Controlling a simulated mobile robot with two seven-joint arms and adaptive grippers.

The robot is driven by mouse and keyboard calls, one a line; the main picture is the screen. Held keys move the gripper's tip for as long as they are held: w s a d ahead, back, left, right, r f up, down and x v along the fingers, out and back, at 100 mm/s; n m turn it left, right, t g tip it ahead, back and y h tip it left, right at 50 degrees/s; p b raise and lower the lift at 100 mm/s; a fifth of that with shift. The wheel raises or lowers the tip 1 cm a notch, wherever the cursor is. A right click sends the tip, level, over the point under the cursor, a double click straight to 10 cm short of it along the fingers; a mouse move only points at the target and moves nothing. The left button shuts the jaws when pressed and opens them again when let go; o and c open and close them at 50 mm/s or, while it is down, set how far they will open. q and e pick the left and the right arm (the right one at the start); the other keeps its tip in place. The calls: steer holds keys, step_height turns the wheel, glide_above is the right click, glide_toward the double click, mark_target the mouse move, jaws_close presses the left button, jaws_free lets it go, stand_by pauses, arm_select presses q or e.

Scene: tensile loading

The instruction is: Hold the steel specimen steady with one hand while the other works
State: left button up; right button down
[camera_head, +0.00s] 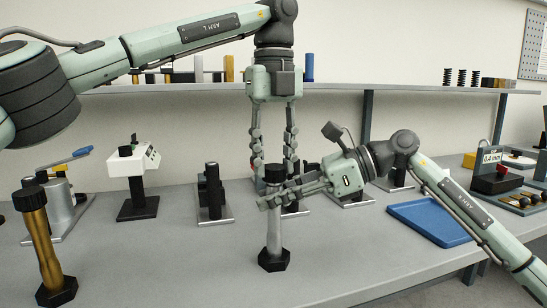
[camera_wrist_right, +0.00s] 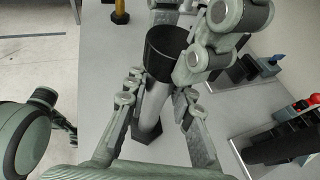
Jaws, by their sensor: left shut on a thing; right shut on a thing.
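The steel specimen (camera_head: 274,232) stands upright on the bench, a silver rod with a black hexagonal foot and a black cap (camera_head: 274,173). My left gripper (camera_head: 274,170) points straight down from above, its two fingers shut on the black cap. My right gripper (camera_head: 277,196) comes in level from the right and is shut on the silver rod just below the cap. In the right wrist view the silver rod (camera_wrist_right: 153,103) runs between the right gripper's fingers (camera_wrist_right: 157,108), and the left fingers partly cover the cap (camera_wrist_right: 167,44). The specimen's threads are hidden.
A brass specimen (camera_head: 43,240) with black ends stands at the front left. A white device (camera_head: 133,163) and a black fixture (camera_head: 211,190) stand behind it. A blue tray (camera_head: 430,222) lies to the right, beside a gauge stand (camera_head: 492,180).

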arm_select(q)
steer(key=m, duration=1.8)
steer(key=shift+d, duration=0.1)
steer(key=m, duration=0.7)
steer(key=shift+s+m, duration=0.1)
steer(key=shift+m, duration=0.3)
steer(key=m, duration=2)
steer(key=shift+m, duration=0.4)
steer(key=o, duration=1.1)
